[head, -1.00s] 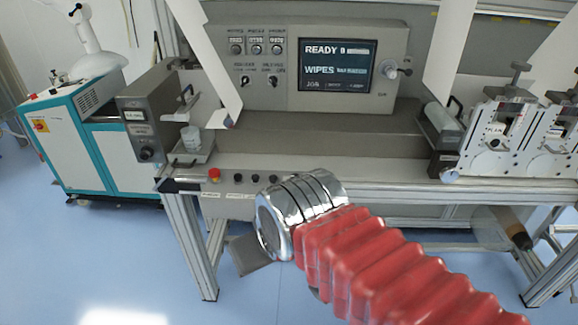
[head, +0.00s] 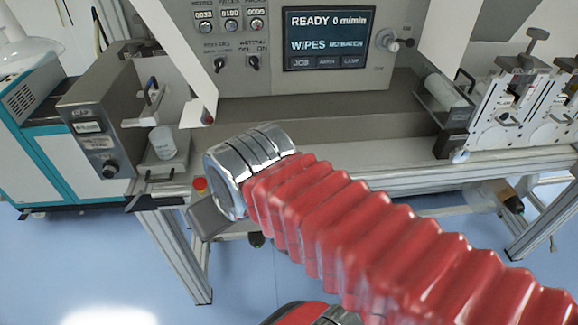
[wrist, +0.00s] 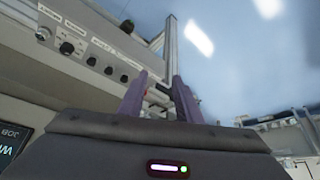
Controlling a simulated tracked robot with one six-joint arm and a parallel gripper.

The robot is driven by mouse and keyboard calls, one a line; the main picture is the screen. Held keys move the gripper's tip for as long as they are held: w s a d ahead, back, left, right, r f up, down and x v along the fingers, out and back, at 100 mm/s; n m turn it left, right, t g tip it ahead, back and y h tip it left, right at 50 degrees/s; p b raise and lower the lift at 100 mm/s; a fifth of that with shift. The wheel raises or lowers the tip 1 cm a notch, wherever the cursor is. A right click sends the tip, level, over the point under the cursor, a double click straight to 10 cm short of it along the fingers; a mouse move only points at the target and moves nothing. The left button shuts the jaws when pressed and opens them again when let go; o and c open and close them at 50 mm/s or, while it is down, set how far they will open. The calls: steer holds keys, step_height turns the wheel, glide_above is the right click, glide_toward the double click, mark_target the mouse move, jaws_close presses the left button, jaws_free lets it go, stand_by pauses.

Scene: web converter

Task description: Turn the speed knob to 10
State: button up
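I cannot read a speed label on any knob. A black knob (head: 108,168) is on the grey box at the left. The wrist view shows a row of black knobs (wrist: 66,47) on the front rail, labels too blurred to read. My gripper (wrist: 158,95) has its two purple fingers apart, with nothing visibly held. It is away from the knobs; in the head view my wrist and red sleeve hide its fingers and part of the rail.
Two small switches (head: 253,63) sit left of the screen. A red button (head: 199,184) is on the front rail. A roller unit with metal brackets (head: 515,95) is at the right.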

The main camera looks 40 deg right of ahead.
steer(key=shift+w, duration=0.2)
steer(key=shift+o, duration=0.5)
steer(key=shift+o, duration=1)
steer(key=shift+w+d, duration=0.2)
steer(key=shift+d, duration=0.1)
steer(key=w+d+m+h, duration=0.1)
steer(key=w+d+m, duration=0.1)
steer(key=d, duration=0.9)
steer(key=w+d+f+m+g+h, duration=0.1)
steer(key=w+d+m, duration=0.1)
steer(key=d, duration=1)
steer(key=shift+d+m+g, duration=0.15)
steer(key=shift+m+g, duration=0.15)
steer(key=shift+m, duration=0.6)
steer(key=shift+w+f, duration=0.1)
steer(key=shift+f, duration=0.05)
